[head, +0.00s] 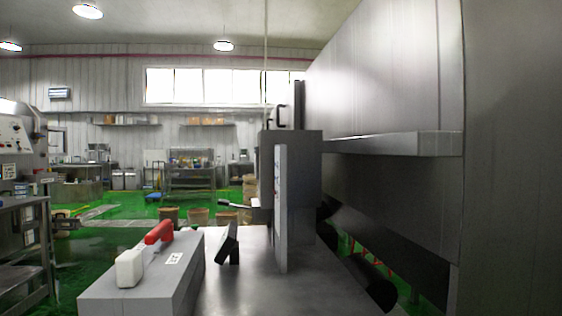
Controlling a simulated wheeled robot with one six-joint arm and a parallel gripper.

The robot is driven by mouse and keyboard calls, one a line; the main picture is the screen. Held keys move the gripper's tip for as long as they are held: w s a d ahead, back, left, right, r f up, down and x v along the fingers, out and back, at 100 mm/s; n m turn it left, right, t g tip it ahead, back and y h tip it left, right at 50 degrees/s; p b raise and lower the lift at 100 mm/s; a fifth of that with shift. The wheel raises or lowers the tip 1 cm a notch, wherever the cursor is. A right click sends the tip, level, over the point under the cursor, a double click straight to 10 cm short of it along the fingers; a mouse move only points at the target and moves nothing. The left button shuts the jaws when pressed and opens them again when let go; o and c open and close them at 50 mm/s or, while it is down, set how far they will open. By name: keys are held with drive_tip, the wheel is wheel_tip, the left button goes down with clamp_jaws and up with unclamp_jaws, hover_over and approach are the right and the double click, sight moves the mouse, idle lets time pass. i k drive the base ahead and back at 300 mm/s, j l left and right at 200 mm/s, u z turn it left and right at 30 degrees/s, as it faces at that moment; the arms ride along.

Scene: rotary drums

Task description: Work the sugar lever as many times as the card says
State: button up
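A grey box (140,298) stands at the front left of a metal table (300,295). On its top are a white grip (129,268) and, behind it, a red grip (158,232), with a pale bar between them. A small white label (173,258) lies beside them, too small to read. I cannot tell which part is the sugar lever. A dark tilted plate on a stand (228,243) is seen nearly edge-on, so any writing on it is hidden. Another lever with a dark handle (238,204) sticks out left from a grey upright housing (290,160). My gripper is not in view.
A tall pale panel (281,210) stands on the table by the housing. A large steel machine (400,75) fills the right side. Several brown tubs (199,216) stand on the green floor behind. A machine (20,150) stands at far left.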

sight(224, 203)
drive_tip(key=j+z, duration=0.15)
drive_tip(key=j, duration=0.4)
drive_tip(key=k+j+z, duration=0.15)
drive_tip(key=j, duration=0.4)
drive_tip(key=j+z, duration=0.15)
drive_tip(key=j, duration=0.4)
drive_tip(key=k+j+z, duration=0.15)
drive_tip(key=j, duration=0.35)
drive_tip(key=k+j, duration=0.1)
drive_tip(key=j, duration=0.35)
drive_tip(key=k+j, duration=0.1)
drive_tip(key=j, duration=0.35)
drive_tip(key=k+j, duration=0.1)
drive_tip(key=j, duration=0.35)
drive_tip(key=k+j, duration=0.1)
drive_tip(key=j, duration=0.35)
